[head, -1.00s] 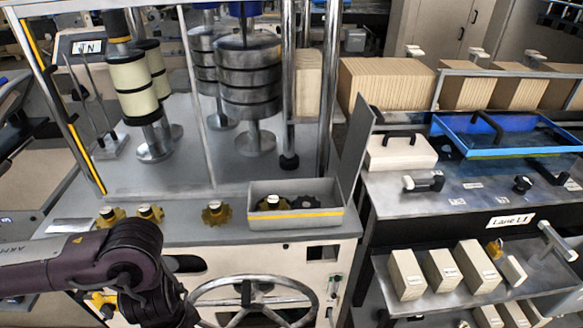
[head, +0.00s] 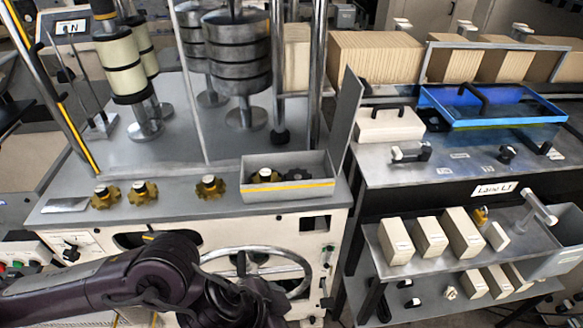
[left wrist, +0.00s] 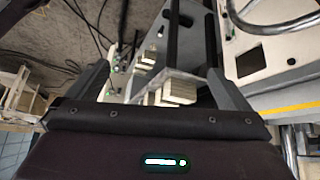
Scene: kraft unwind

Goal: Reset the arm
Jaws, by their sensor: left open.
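My left arm comes in from the lower left of the head view and bends in front of the machine's handwheel (head: 285,262); its gripper is out of that view, below the bottom edge. In the left wrist view my left gripper (left wrist: 160,84) shows its two fingers spread apart, with nothing between them. Beyond the fingers, small pale blocks (left wrist: 178,88) on a shelf are seen some way off. My right gripper is in neither view.
Yellow-brown knobs (head: 209,187) stand along the machine's front ledge, beside a grey tray (head: 290,190) holding knobs. To the right is a bench with a blue tray (head: 545,112), a white case (head: 390,127) and shelves of cream boxes (head: 462,233).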

